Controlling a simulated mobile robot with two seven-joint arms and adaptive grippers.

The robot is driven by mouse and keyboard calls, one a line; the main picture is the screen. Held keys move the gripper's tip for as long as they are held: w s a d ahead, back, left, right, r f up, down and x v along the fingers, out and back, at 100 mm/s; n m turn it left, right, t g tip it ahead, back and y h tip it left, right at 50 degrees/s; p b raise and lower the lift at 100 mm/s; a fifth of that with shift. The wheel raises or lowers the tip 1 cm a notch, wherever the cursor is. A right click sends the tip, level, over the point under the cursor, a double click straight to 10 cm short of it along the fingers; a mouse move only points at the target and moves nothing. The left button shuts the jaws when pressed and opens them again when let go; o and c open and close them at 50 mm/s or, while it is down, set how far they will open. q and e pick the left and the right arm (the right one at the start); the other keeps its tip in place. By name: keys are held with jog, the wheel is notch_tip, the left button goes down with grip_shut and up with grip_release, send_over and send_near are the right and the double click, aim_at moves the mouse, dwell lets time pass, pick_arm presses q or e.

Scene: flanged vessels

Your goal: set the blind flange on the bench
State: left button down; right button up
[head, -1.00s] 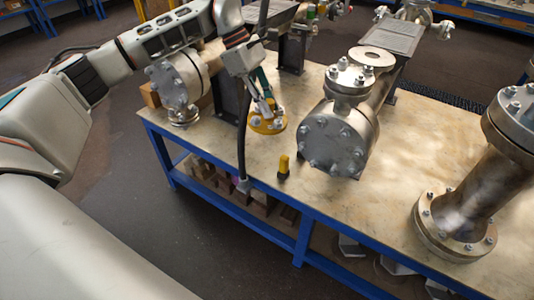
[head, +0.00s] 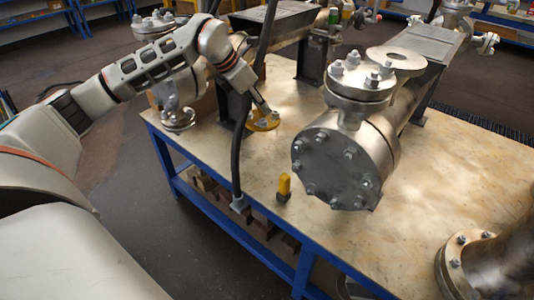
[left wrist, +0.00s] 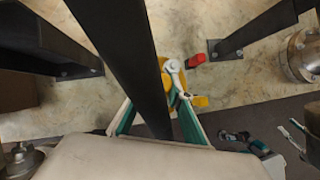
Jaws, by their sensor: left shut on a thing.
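The blind flange (head: 263,121) is a yellow disc with metal bolts on its face. In the head view it is low over the left part of the bench (head: 440,190), close to the top; I cannot tell whether it touches. My left gripper (head: 263,109) reaches down from above and is shut on the flange. The left wrist view shows the yellow flange (left wrist: 168,66) beyond the green-edged fingers, with a pale metal ring-like part on it. A dark bar in front hides part of the flange and fingers there. My right gripper is out of view.
A large flanged vessel (head: 338,160) stands right of the flange. A yellow-and-black upright piece (head: 284,188) is near the front edge. Another flanged pipe (head: 490,265) is at lower right. Dark supports (head: 312,62) stand behind. The middle-right bench top is clear.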

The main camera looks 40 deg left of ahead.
pick_arm(q)
notch_tip(320, 180, down, 19)
jog(key=b, duration=0.4)
jog(key=shift+r, duration=0.15)
jog(key=shift+f, duration=0.35)
jog(key=shift+r, duration=0.1)
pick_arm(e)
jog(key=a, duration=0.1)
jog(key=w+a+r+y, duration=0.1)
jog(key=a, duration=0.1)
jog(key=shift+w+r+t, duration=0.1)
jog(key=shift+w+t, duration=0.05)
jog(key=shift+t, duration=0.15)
pick_arm(q)
jog(key=c, duration=1.8)
grip_release()
jog(key=shift+f, duration=0.25)
jog(key=shift+c, duration=0.2)
jog(key=shift+s, duration=0.1)
